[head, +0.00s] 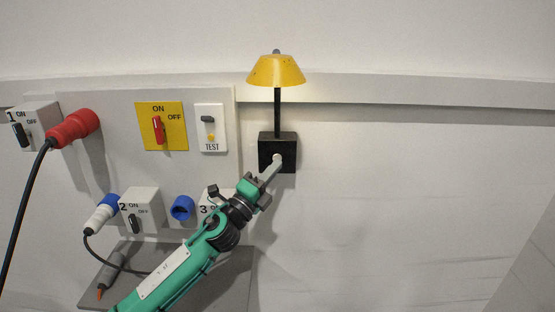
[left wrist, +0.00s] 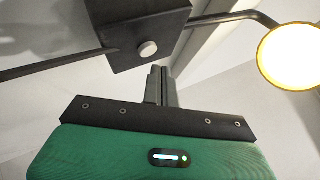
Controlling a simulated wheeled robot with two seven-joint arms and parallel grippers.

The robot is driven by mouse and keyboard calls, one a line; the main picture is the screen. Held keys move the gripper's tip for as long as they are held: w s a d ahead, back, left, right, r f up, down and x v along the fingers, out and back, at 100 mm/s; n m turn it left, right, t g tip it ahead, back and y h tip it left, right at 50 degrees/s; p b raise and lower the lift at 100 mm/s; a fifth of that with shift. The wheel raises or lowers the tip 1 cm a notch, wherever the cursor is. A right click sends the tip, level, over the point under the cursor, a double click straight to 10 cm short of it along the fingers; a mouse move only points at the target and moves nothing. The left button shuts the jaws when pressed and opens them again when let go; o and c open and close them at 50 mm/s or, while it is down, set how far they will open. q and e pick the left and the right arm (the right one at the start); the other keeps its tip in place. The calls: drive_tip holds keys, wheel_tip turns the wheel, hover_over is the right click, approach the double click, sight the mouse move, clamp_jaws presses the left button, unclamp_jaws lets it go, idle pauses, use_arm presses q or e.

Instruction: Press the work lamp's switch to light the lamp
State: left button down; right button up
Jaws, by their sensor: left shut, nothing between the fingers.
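The work lamp has a yellow shade (head: 275,71) on a dark post above a black box (head: 288,146) on the wall. Its underside glows bright in the left wrist view (left wrist: 297,55), and the wall beside the shade is lit. The box carries a round pale switch button (left wrist: 147,49). My left gripper (head: 275,163) is shut and empty, its tips in front of the lower part of the box. In the left wrist view its fingertips (left wrist: 160,70) show just below the button, with a small gap in the picture. My right gripper is not in view.
Left of the lamp is a panel with a yellow ON/OFF plate (head: 152,111), a TEST plate (head: 211,138), a red plug (head: 72,127) with a black cable, blue connectors (head: 182,208) and switch boxes (head: 142,203). A grey shelf (head: 232,285) lies below. The wall right of the lamp is clear.

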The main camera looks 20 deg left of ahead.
use_arm(q)
drive_tip(key=s, duration=0.2)
drive_tip(key=s+d+p, duration=0.1)
drive_tip(key=s, duration=0.2)
drive_tip(key=shift+s+d, duration=0.1)
drive_tip(key=shift+d, duration=0.1)
